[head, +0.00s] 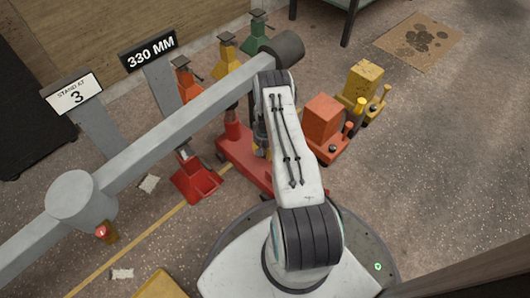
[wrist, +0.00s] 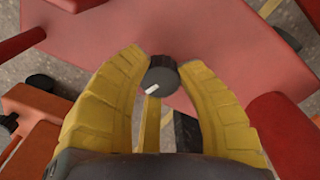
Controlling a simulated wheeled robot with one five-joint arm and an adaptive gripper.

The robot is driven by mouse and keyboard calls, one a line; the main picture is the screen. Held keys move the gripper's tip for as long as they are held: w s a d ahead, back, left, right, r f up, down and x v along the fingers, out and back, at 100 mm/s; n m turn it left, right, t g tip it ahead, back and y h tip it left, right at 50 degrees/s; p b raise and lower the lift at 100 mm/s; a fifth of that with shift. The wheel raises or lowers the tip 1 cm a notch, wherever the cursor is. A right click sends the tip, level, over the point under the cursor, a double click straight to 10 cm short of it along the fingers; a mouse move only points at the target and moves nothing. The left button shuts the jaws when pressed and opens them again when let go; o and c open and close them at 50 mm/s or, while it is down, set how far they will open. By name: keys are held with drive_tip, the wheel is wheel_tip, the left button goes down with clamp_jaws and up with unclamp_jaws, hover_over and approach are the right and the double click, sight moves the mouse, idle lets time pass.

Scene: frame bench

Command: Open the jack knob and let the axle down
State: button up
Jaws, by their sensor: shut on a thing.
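A red jack (head: 238,150) stands on the floor under the axle, partly hidden by my arm. Its red body (wrist: 215,35) fills much of the wrist view. A black knob (wrist: 160,82) with a white mark sits between the yellow fingers of my gripper (wrist: 164,64), which is shut on it. The white mark points to the lower left. A red stand (head: 197,182) is under the axle, left of the jack; I cannot tell whether its top touches the beam.
Orange (head: 324,125) and yellow (head: 362,88) jacks stand to the right of my arm. Orange, yellow (head: 228,58) and green (head: 256,35) stands line up behind the axle. Signs read "STAND AT 3" (head: 74,92) and "330 MM" (head: 152,52).

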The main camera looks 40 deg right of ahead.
drive_tip(key=shift+n, duration=1.3)
drive_tip(key=o, duration=1.2)
drive_tip(key=shift+r, duration=0.1)
wheel_tip(320, 180, up, 12)
